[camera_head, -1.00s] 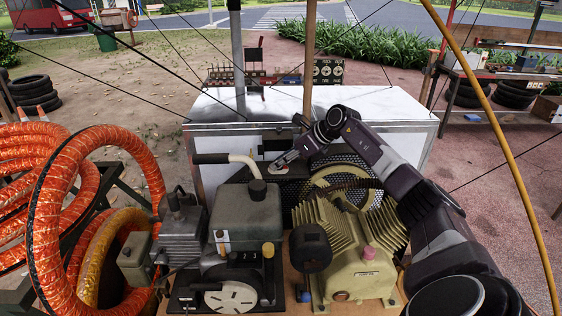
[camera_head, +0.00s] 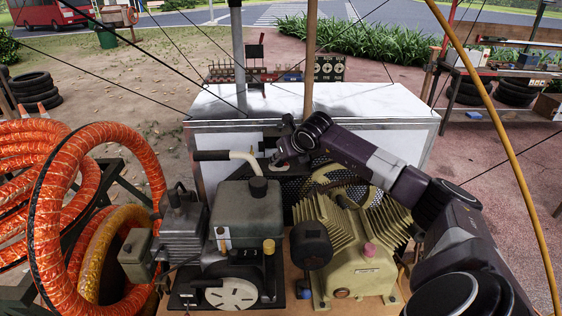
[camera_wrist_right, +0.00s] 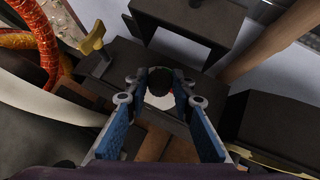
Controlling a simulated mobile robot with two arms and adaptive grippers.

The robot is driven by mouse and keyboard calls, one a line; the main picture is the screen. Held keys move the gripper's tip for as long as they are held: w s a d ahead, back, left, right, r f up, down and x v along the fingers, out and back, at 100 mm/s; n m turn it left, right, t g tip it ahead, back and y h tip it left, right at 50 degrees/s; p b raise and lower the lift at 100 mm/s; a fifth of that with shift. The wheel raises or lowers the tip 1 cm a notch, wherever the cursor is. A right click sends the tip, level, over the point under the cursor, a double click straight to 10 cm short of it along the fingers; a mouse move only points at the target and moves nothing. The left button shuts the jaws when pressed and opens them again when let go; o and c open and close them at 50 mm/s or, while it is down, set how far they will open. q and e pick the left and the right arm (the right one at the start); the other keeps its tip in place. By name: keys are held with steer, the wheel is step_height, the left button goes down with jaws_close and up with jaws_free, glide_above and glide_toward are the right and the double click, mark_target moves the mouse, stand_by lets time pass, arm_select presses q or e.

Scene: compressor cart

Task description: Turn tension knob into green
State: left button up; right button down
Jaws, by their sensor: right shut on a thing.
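In the right wrist view, a dark round knob (camera_wrist_right: 159,81) stands between the fingertips of my right gripper (camera_wrist_right: 157,86). The blue finger pads are closed around its sides. A pale round patch shows just below the knob on a dark box-shaped part; no green marking can be made out. In the head view, my right gripper (camera_head: 277,161) reaches down behind the grey compressor (camera_head: 247,215), in front of the white cabinet. The knob is hidden there. My left gripper is not in view.
A brass wing knob (camera_wrist_right: 93,38) stands on the dark part to the left of the gripper. A curved handle with a black grip (camera_head: 212,156) rises close by. The beige finned motor (camera_head: 360,245) sits right of the compressor. Orange hose (camera_head: 52,230) coils at left.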

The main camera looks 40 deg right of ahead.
steer(key=m+h+b, duration=0.1)
steer(key=m+b, duration=0.1)
steer(key=m+g+h+b, duration=0.1)
steer(key=shift+w+a+f+m+h, duration=0.15)
steer(key=shift+a+m+h, duration=0.1)
steer(key=shift+m+h, duration=0.05)
steer(key=shift+m+g+h+b, duration=0.9)
steer(key=shift+m+b, duration=0.15)
steer(key=shift+m, duration=0.65)
steer(key=c, duration=1.7)
jaws_free()
steer(key=shift+o, duration=0.2)
steer(key=v, duration=1.2)
steer(key=shift+a, duration=0.2)
steer(key=shift+w, duration=0.1)
